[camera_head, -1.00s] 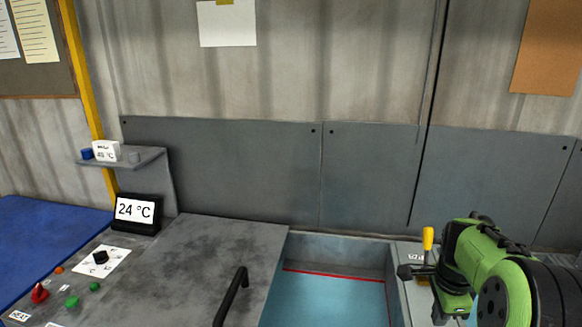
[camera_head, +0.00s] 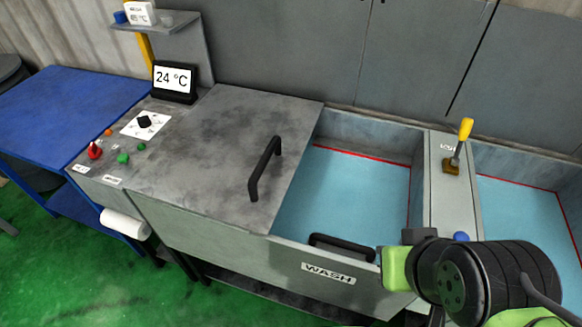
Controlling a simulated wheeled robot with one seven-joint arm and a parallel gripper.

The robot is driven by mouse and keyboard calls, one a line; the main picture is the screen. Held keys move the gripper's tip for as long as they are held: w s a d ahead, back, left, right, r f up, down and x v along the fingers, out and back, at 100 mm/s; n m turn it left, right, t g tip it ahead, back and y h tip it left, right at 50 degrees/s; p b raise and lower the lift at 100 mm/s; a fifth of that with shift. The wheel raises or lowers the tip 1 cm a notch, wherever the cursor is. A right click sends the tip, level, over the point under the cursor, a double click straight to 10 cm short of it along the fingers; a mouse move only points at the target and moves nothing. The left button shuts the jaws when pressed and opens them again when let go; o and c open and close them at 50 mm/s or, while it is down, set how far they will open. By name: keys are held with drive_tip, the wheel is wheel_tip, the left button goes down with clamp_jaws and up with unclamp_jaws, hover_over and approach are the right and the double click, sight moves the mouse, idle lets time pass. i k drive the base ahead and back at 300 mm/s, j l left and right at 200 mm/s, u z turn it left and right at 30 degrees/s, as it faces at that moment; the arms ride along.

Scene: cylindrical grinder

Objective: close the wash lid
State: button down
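The wash lid is a grey, stained flat panel (camera_head: 215,150) with a raised black bar handle (camera_head: 265,168) near its right edge. It lies flat left of the open wash basin (camera_head: 345,200), where light blue liquid with a red line along its edge is visible. The front wall below has a WASH label (camera_head: 328,273). My green and black arm is at the lower right, by the basin's front right corner. I cannot make out its fingers, and it is apart from the lid handle.
A second black handle (camera_head: 342,246) is at the basin's front edge. A yellow-topped lever (camera_head: 463,140) stands on the divider before another blue basin (camera_head: 520,215). A control panel with knobs (camera_head: 120,145) and a 24 °C display (camera_head: 175,80) are left. Green floor is clear in front.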

sight(234, 159)
drive_tip(key=i+j+u, duration=0.15)
drive_tip(key=j+u, duration=0.3)
drive_tip(key=i+j+u, duration=0.25)
drive_tip(key=j+u, duration=0.15)
drive_tip(key=j, duration=0.2)
drive_tip(key=i+j+u, duration=0.25)
drive_tip(key=j+u, duration=0.2)
drive_tip(key=i+j+u, duration=0.3)
drive_tip(key=u, duration=0.15)
drive_tip(key=i+j+u, duration=0.15)
drive_tip(key=i+u, duration=0.7)
drive_tip(key=k+j, duration=0.05)
